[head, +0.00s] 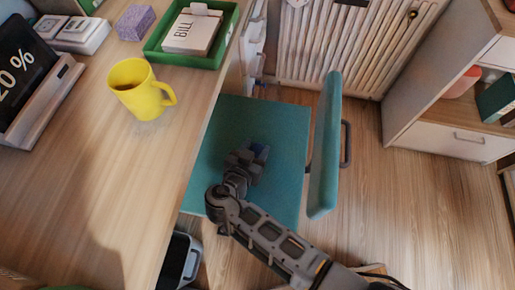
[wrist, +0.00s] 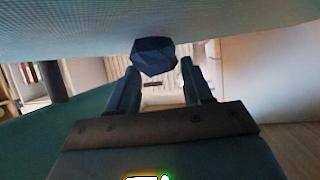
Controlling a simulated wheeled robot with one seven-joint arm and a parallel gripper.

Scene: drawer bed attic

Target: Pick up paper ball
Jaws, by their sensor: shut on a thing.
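The paper ball shows as a dark blue, many-sided lump (wrist: 153,56) between the fingertips in the wrist view. My gripper (wrist: 160,72) is shut on it, with one finger on each side. In the head view my gripper (head: 252,160) is low over the teal chair seat (head: 283,121), and a little blue of the ball (head: 262,152) shows at its tip. The seat surface fills the top of the wrist view, very close to the ball; I cannot tell whether they touch.
The chair's backrest (head: 325,145) rises just right of my gripper. The wooden desk (head: 75,175) is to the left, with a yellow mug (head: 138,88), purple sponge (head: 136,22) and green tray (head: 152,52). A grey bin (head: 185,258) stands below the desk edge. A cabinet (head: 445,140) is at right.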

